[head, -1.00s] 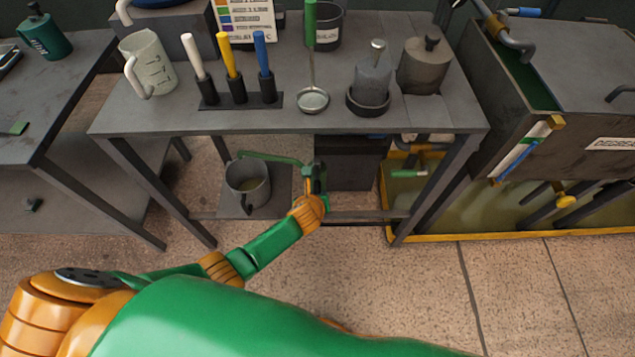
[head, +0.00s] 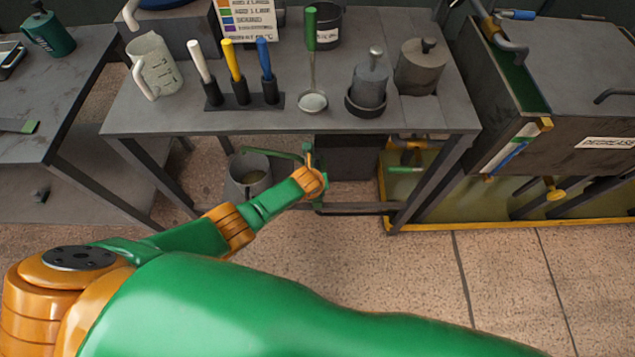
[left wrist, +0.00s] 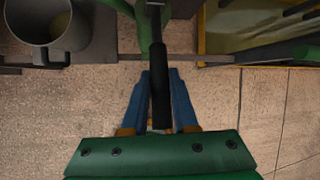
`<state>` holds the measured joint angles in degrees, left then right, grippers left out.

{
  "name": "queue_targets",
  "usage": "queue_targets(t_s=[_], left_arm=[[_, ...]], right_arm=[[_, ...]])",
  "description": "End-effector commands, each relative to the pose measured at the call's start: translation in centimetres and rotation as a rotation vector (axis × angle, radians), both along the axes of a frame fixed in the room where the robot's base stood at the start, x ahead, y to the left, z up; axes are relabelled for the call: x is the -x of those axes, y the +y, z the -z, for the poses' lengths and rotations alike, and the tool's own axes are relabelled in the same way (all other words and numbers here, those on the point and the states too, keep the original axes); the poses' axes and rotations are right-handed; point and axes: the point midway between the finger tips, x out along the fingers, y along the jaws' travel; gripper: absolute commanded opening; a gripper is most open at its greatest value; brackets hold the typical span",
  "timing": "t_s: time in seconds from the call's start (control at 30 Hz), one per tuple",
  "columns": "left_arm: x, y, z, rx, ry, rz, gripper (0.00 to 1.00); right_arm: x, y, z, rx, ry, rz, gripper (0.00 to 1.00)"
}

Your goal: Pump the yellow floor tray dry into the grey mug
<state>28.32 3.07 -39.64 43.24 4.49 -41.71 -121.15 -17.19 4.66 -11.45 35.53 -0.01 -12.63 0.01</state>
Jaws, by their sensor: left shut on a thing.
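The yellow floor tray (head: 480,226) lies on the floor under the dark cabinet at right, with yellowish liquid in it. Its corner shows in the left wrist view (left wrist: 202,45). A green pump spout (head: 268,155) reaches over the mug. My left gripper (left wrist: 159,80) is shut on the pump's black handle (left wrist: 157,60), its blue fingers on either side. In the head view my wrist hides the gripper. My right gripper is out of view.
The bench (head: 205,122) above carries a clear jug (head: 158,67), coloured handles in a rack, a ladle (head: 312,100) and grey canisters. Its front leg (head: 430,185) stands beside the tray. The floor in front is clear.

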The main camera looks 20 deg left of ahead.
Motion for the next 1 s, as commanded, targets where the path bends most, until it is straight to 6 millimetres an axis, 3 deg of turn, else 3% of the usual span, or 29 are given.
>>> queue_targets(t_s=[0.03,0.13,0.4,0.67,0.8,1.0], left_arm=[[-0.1,0.0,-0.1,0.000,-0.004,0.000,0.33],[-0.1,0.0,-0.1,0.000,-0.004,0.000,0.57],[-0.1,0.0,-0.2,0.000,-0.003,0.000,0.57],[2.1,0.1,-5.2,0.000,-0.004,0.002,0.57],[3.0,0.1,-6.4,0.000,-0.004,0.001,0.57],[3.2,0.1,-6.4,0.000,-0.003,0.000,0.57]], right_arm=[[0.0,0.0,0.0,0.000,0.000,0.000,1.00],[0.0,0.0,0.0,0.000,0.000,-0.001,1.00],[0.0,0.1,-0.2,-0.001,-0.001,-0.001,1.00],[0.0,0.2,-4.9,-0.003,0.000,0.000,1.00],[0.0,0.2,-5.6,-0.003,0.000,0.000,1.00],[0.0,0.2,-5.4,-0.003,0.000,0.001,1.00]])
